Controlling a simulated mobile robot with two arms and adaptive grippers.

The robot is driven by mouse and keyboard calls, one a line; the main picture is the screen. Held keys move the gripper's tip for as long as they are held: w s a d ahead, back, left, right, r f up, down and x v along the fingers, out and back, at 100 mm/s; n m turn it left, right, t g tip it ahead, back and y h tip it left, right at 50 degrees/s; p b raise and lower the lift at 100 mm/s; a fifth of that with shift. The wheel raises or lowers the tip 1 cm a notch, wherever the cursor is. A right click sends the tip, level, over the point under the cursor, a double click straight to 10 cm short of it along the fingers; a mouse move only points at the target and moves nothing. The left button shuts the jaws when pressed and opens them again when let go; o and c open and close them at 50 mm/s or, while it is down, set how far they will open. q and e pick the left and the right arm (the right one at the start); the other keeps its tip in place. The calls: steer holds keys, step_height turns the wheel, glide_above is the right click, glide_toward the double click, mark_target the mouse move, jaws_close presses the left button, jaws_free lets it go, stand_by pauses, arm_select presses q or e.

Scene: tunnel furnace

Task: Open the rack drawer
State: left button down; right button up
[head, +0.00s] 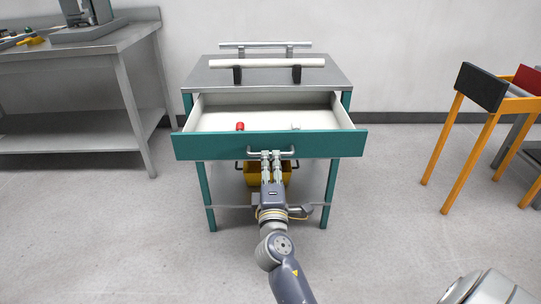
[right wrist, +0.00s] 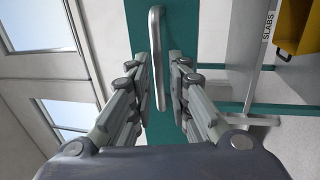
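The rack drawer (head: 268,144) has a teal front and a pale inside, and stands well out of the rack. A small red piece (head: 240,126) and a small white piece (head: 295,126) lie in it. My right gripper (head: 271,156) is at the middle of the drawer's metal handle (head: 289,151). In the right wrist view the handle (right wrist: 157,30) lies between the fingertips of my gripper (right wrist: 161,65), one on each side. A narrow gap shows beside the handle, so the fingers look open around it. My left gripper is not in view.
The rack top (head: 208,76) carries two pale bars on dark supports. A yellow bin (head: 251,178) stands below the drawer. A metal bench (head: 60,58) is at the left. An orange-framed stand (head: 470,163) is at the right.

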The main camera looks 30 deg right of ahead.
steer(key=v, duration=0.4)
stand_by(0.5)
